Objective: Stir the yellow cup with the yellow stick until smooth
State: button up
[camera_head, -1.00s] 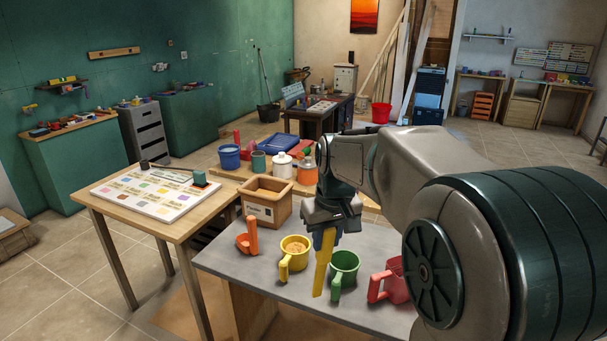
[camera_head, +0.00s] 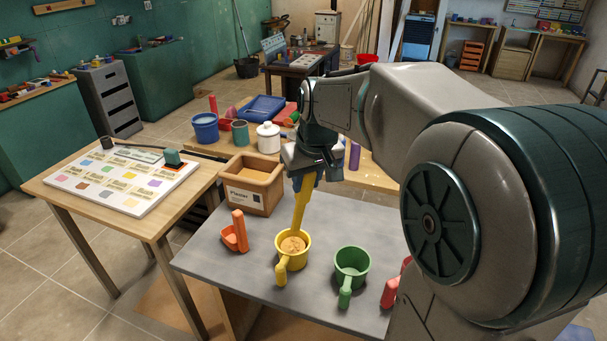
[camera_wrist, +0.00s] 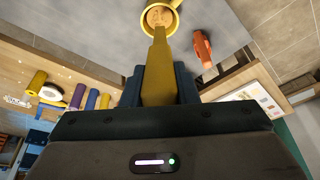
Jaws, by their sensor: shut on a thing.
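The yellow cup (camera_head: 282,263) stands upright on the grey table with tan, lumpy-looking contents (camera_head: 292,244) inside. My gripper (camera_head: 306,178) is above and slightly behind it, shut on the yellow stick (camera_head: 301,205). The stick tilts down, and its lower end meets the cup's opening over the contents. In the wrist view the stick (camera_wrist: 160,75) runs from between the blue fingers to the cup (camera_wrist: 177,4) at the top edge. How deep the tip sits in the contents is hard to tell.
An orange scoop (camera_head: 235,235) lies left of the cup. A green cup (camera_head: 352,262) stands to the right, with a red cup (camera_head: 390,292) partly behind my arm. A cardboard-coloured box (camera_head: 252,186) stands behind. The table (camera_head: 225,270) is clear at its front left.

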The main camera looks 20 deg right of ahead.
jog(key=s+b+x, duration=0.1)
jog(key=b+x, duration=0.7)
jog(key=x, duration=0.4)
jog(key=shift+s+d+f+b, duration=0.15)
jog(key=shift+f+b, duration=0.2)
jog(key=shift+f, duration=0.05)
